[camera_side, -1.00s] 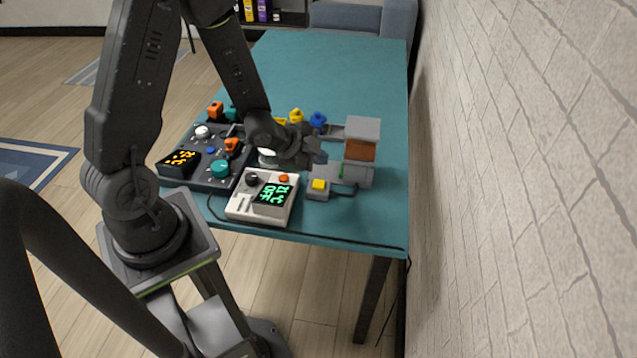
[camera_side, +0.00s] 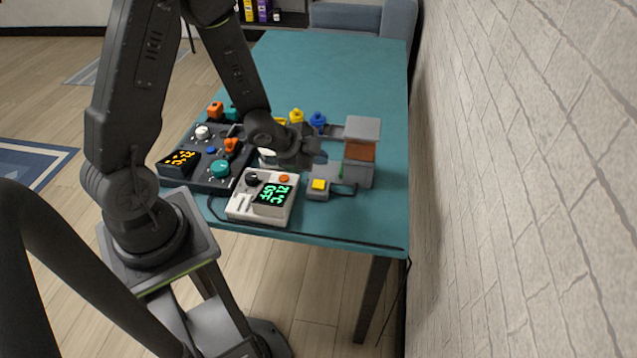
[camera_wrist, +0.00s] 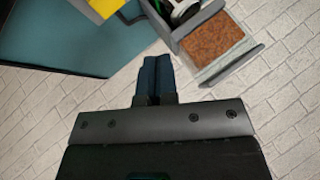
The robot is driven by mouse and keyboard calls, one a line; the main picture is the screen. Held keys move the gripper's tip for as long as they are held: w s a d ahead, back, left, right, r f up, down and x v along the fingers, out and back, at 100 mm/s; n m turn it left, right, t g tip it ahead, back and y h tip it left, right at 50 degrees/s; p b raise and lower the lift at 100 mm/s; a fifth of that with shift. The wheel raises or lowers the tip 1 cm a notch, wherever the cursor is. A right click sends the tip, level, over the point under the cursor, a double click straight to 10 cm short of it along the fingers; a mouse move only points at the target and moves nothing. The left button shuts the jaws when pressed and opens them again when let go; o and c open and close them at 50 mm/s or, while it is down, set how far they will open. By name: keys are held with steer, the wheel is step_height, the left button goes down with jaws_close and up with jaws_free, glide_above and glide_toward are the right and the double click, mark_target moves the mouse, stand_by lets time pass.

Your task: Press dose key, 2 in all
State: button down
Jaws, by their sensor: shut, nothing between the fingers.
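A yellow key (camera_side: 319,185) sits on a small grey box (camera_side: 317,195), cabled to a grey dispenser (camera_side: 362,129) with a brown panel; it looks like the dose key. In the wrist view, part of a yellow surface (camera_wrist: 105,7) shows at the top left, and the dispenser's brown panel (camera_wrist: 213,45) at the top right. My gripper (camera_side: 319,157) is shut and empty, in the side view just behind and above the key, apart from it. Its blue-grey fingertips (camera_wrist: 155,68) lie together in the wrist view. Contact with anything is not visible.
A white box with a lit green display (camera_side: 273,194) stands left of the key. A dark panel (camera_side: 214,183) with several knobs and an orange display is farther left. Yellow and blue knobs (camera_side: 318,119) sit behind my gripper. A brick wall (camera_side: 520,180) is at the right.

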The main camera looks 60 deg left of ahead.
mark_target(319, 185)
step_height(319, 185, up, 4)
steer(key=shift+f, duration=0.1)
stand_by(0.4)
steer(key=shift+f, duration=4.4)
steer(key=shift+f, duration=0.15)
steer(key=shift+f, duration=0.25)
steer(key=shift+f, duration=0.5)
steer(key=shift+r, duration=0.95)
